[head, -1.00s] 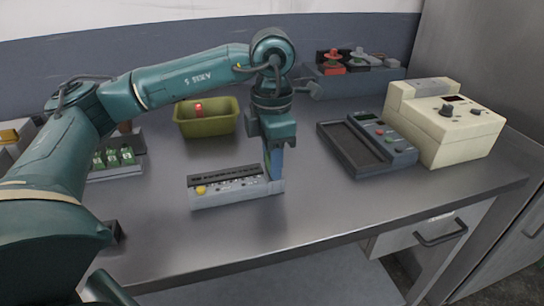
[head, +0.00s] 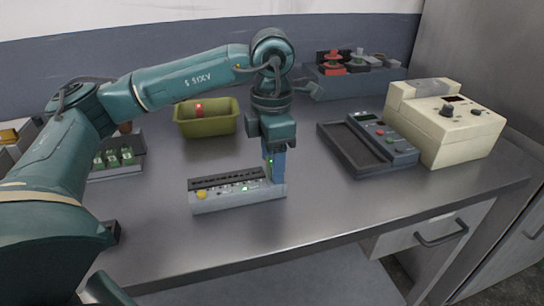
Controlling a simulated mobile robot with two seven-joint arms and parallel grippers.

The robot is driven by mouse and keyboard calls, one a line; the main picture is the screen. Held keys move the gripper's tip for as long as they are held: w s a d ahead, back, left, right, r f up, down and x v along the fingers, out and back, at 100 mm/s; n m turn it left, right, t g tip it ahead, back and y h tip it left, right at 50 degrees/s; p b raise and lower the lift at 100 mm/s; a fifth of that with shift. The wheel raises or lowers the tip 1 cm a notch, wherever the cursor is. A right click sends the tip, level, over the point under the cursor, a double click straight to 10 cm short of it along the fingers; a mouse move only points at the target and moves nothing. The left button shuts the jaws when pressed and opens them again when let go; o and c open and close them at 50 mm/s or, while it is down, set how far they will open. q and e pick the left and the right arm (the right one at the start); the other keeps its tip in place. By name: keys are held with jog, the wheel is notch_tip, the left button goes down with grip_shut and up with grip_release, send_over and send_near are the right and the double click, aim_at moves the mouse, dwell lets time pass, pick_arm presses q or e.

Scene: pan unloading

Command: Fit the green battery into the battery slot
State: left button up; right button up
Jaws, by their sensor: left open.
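A grey device with a dark slotted top and a yellow button (head: 201,194) lies on the table in front; I take it to hold the battery slot. A small green spot glows on its top. My left gripper (head: 275,172) points down at the right end of this device, open, its fingers close to or touching it. A green spot also shows by the fingers; I cannot tell whether a battery is between them. Several green batteries (head: 112,157) stand in a dark rack (head: 117,173) at the left, partly behind my arm. My right gripper is not in view.
An olive bin (head: 208,124) with a red item stands behind. A dark tray with a panel (head: 369,147) and a cream box with knobs (head: 446,125) are at the right. A grey bin of red and grey parts (head: 352,82) stands at the back. The front right tabletop is clear.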

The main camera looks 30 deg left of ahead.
pick_arm(q)
jog(key=shift+f, duration=0.2)
jog(key=shift+s, duration=0.1)
jog(key=shift+r, duration=0.85)
notch_tip(320, 180, up, 12)
jog(key=p, duration=0.2)
jog(key=shift+p, duration=0.3)
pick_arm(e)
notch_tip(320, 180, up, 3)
pick_arm(q)
jog(key=shift+f, duration=0.1)
